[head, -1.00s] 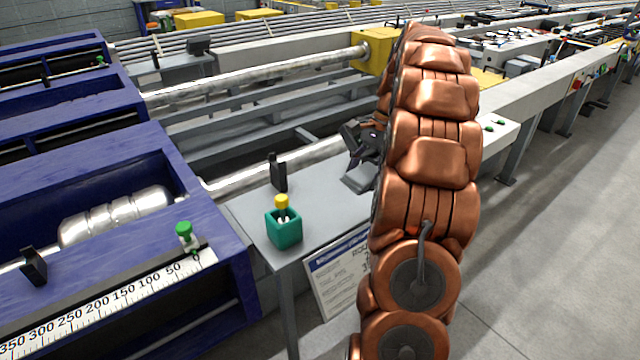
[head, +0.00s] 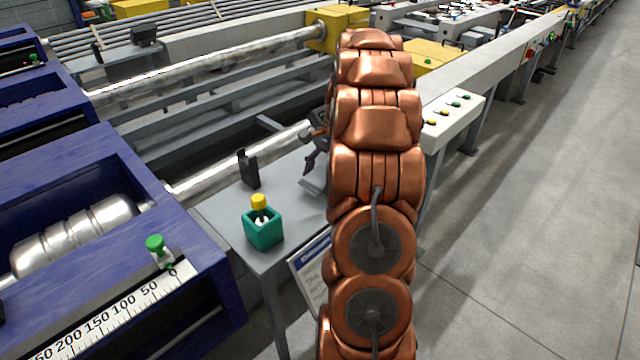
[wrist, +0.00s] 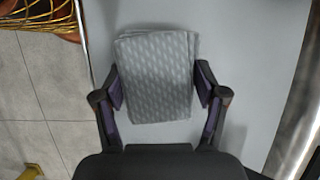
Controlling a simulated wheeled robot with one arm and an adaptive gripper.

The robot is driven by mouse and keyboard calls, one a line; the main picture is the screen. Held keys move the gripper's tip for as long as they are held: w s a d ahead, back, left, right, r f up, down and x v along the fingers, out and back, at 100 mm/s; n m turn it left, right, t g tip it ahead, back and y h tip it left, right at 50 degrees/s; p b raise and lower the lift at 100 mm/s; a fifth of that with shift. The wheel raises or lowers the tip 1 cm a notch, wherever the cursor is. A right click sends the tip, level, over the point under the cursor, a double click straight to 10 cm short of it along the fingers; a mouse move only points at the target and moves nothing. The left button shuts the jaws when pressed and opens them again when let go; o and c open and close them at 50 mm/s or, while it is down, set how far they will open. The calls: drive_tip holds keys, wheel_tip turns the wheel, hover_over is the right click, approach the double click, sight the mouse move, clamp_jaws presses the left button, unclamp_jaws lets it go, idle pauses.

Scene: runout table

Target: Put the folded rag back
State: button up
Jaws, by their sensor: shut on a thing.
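The folded rag (wrist: 155,80) is grey with a pale pattern, and it lies squared up between the fingers of my gripper (wrist: 160,83) in the wrist view. The fingers press on its left and right sides. In the head view, my gripper (head: 312,152) is over the grey table (head: 222,222), partly hidden behind my copper arm. A small grey edge of the rag (head: 312,187) shows just below it. I cannot tell whether the rag touches the table top or hangs slightly above it.
A teal box (head: 263,230) with a yellow-capped bottle (head: 259,203) stands at the table's front left. A black upright holder (head: 248,169) stands behind it. A metal bar (head: 240,162) runs along the table's back. A button panel (head: 452,118) is to the right.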

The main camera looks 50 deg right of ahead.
drive_tip(key=shift+f, duration=1.3)
drive_tip(key=shift+f, duration=0.15)
drive_tip(key=o, duration=1.3)
drive_tip(key=shift+v, duration=6.15)
drive_tip(key=shift+s, duration=0.1)
